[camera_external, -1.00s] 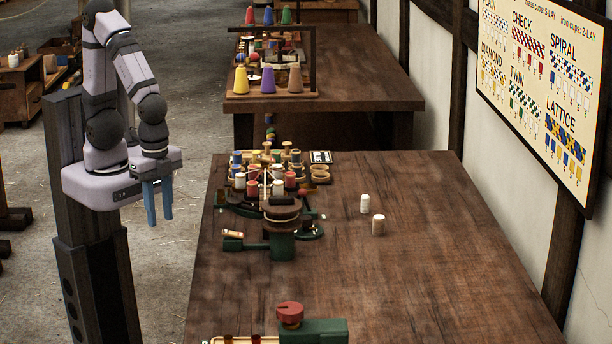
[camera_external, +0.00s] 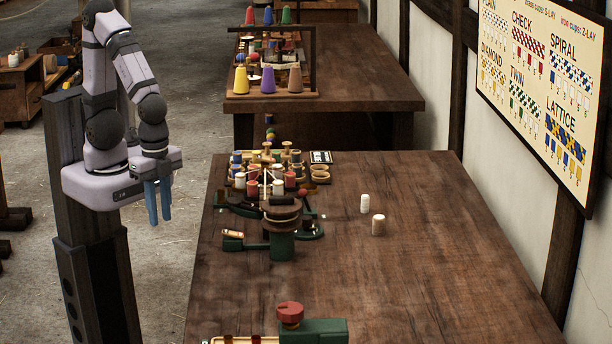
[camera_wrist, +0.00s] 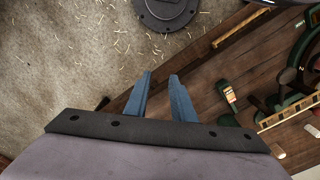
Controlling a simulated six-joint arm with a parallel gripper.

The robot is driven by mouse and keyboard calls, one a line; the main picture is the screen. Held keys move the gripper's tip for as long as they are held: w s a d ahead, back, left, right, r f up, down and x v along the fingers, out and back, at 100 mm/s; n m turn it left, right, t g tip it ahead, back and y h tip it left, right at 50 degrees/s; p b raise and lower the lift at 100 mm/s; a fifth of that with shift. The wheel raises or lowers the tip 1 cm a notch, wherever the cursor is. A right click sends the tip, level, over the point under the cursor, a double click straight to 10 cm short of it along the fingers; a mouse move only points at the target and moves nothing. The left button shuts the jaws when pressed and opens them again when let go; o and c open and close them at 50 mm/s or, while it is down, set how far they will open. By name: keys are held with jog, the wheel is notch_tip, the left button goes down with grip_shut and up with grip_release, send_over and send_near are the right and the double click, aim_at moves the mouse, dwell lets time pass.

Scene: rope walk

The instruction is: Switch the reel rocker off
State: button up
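My gripper (camera_external: 160,220) has two blue fingers and hangs pointing down over the floor, left of the near bench. In the wrist view, my gripper (camera_wrist: 160,76) shows a gap between its fingers, with nothing in it. A green reel machine (camera_external: 283,243) with a dark round top stands on the bench, right of my gripper and apart from it. A small green part with an orange-and-white top (camera_external: 232,234) sits at its left; it may be the rocker, seen in the wrist view as a small green piece (camera_wrist: 229,93). I cannot tell its switch position.
Several bobbins stand in a rack (camera_external: 268,175) behind the machine. A white cylinder (camera_external: 364,204) and a tan cylinder (camera_external: 378,225) stand on the near bench (camera_external: 440,260). A red knob (camera_external: 290,314) tops a green device in front. The bench's right side is mostly clear.

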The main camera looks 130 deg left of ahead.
grip_shut()
jog(key=w+a+n+g+p, duration=0.15)
jog(key=a+n, duration=0.25)
jog(key=a, duration=0.5)
jog(key=w+a+n+t, duration=0.1)
jog(key=w+a+n, duration=0.2)
jog(key=a, duration=0.7)
notch_tip(320, 180, up, 7)
jog(key=w+a+n+g+h, duration=0.1)
jog(key=w+a+n, duration=0.1)
jog(key=shift+w+f+h, duration=0.2)
jog(key=shift+w+h, duration=0.05)
jog(key=shift+h, duration=0.15)
